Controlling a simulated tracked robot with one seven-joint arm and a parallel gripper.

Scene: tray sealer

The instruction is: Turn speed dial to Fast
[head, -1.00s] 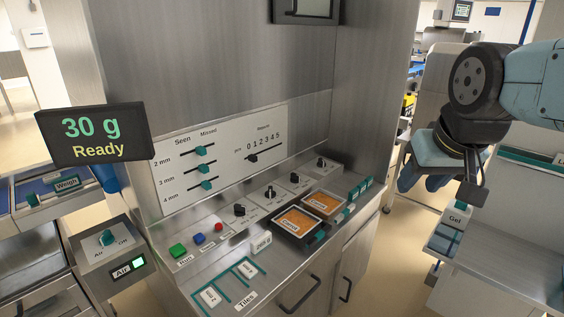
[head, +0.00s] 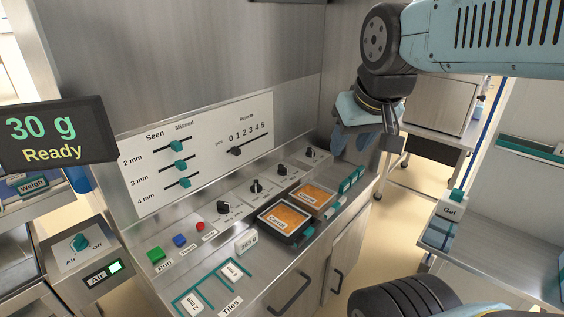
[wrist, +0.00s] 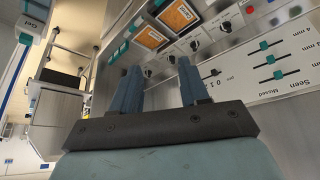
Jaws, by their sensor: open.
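Several black dials stand in a row along the back of the sloped steel console: one at the left (head: 223,208), two in the middle (head: 256,187) (head: 282,170) and one at the right end (head: 310,153). Their labels are too small to read, so I cannot tell which is the speed dial or its setting. In the head view my gripper (head: 352,145) hangs fingers down, right of the right-end dial, apart from it. In the wrist view my gripper (wrist: 157,70) has its blue fingers spread and empty, with a dial (wrist: 148,72) showing between them.
The console holds green, blue and red buttons (head: 180,240), two orange-filled trays (head: 284,218) and a teal tile rack (head: 202,302). A slider panel (head: 200,155) stands upright behind. A "30 g Ready" display (head: 55,135) is at left. A gel bench (head: 500,260) is at right.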

